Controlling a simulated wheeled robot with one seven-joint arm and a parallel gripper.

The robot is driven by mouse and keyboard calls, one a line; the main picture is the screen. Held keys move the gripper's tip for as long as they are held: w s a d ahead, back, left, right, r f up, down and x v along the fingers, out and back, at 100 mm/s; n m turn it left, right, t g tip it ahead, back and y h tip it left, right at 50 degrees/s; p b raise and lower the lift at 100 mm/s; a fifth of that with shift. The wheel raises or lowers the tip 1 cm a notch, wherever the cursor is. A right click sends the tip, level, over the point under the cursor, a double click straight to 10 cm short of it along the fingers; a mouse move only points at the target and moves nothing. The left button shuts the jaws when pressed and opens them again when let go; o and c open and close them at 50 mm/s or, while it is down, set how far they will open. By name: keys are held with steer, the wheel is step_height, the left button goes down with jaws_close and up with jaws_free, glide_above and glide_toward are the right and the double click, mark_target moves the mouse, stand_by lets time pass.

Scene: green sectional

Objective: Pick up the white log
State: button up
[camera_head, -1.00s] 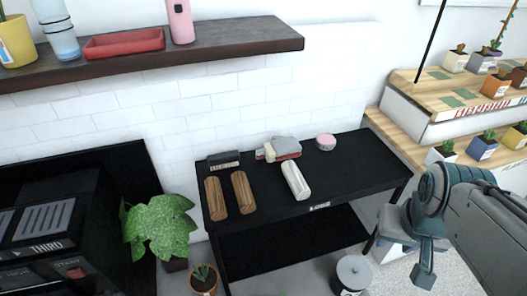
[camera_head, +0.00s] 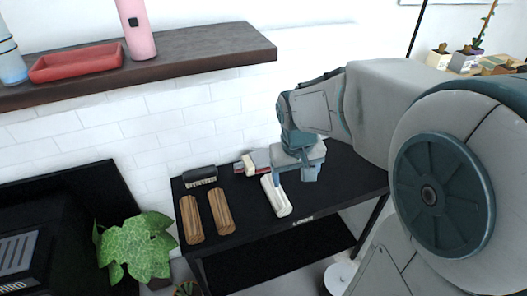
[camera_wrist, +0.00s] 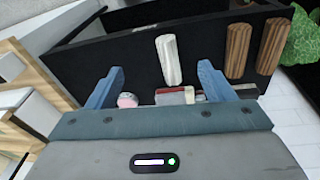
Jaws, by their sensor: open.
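The white log (camera_head: 276,197) lies on the black table (camera_head: 325,206), to the right of two brown logs. Its upper end is close to my gripper in the head view. My gripper (camera_head: 299,178) is over the table, and its fingertips are hard to make out there. In the wrist view the white log (camera_wrist: 168,60) lies beyond my gripper (camera_wrist: 160,78), whose two blue fingers are spread wide. The log shows between the fingers' directions, with nothing held. I cannot tell the exact height of the gripper above the table.
Two brown logs (camera_head: 206,215) lie left of the white log. A dark brush (camera_head: 200,176) and a grey-red object (camera_head: 255,162) sit behind. A pink round item (camera_wrist: 127,100) is near one finger. A shelf (camera_head: 200,55) hangs above; a leafy plant (camera_head: 138,247) stands left.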

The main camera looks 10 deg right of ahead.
steer(key=w+f+n+g+p, duration=0.1)
steer(key=w+f, duration=0.5)
steer(key=w, duration=0.4)
steer(key=y+p, duration=0.1)
glide_toward(276, 190)
steer(key=shift+n+g, duration=0.3)
steer(key=shift+g, duration=0.1)
steer(key=f, duration=0.4)
steer(key=f+p, duration=0.1)
steer(key=f, duration=0.3)
steer(key=w+f+p, duration=0.1)
steer(key=f, duration=0.3)
steer(key=shift+f, duration=0.15)
steer(key=c, duration=1.2)
steer(key=shift+c, duration=0.2)
steer(key=shift+r, duration=0.2)
